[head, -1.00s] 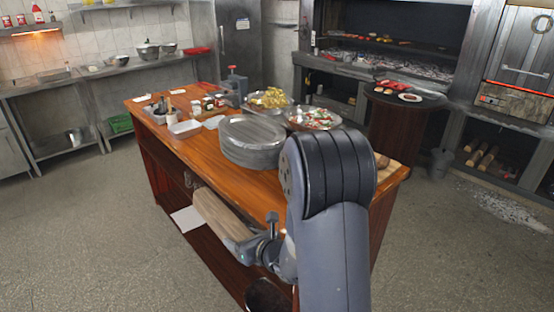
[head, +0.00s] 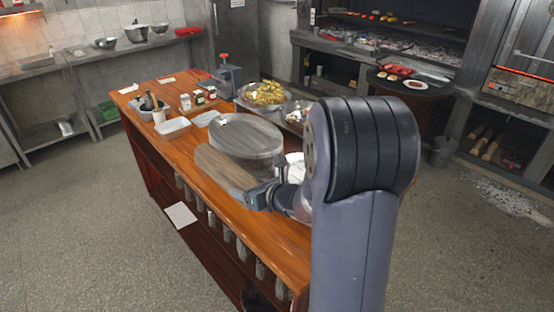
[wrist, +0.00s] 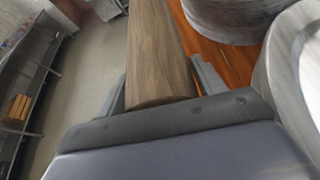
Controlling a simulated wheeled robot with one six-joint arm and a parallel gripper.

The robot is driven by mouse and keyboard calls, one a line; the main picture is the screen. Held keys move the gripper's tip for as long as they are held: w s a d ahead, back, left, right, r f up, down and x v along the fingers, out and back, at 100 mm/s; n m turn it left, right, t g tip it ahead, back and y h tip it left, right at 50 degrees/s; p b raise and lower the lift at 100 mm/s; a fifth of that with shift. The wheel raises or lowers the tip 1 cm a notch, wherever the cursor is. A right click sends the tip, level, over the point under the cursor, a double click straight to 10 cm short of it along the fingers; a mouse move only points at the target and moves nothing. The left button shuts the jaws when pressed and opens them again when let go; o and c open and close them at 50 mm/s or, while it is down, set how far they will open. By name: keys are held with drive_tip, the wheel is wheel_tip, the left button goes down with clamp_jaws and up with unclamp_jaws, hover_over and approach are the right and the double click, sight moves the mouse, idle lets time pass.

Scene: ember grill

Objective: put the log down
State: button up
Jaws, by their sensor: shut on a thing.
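I cannot tell whether the log touches the table top.
A white tray (head: 173,128), small jars (head: 198,98) and food bowls (head: 262,94) crowd the far part of the table. The near left strip of the table top (head: 275,240) is bare.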

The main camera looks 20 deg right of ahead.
sight(253, 221)
drive_tip(key=shift+f, duration=4.75)
drive_tip(key=o, duration=1.6)
drive_tip(key=shift+f, duration=0.1)
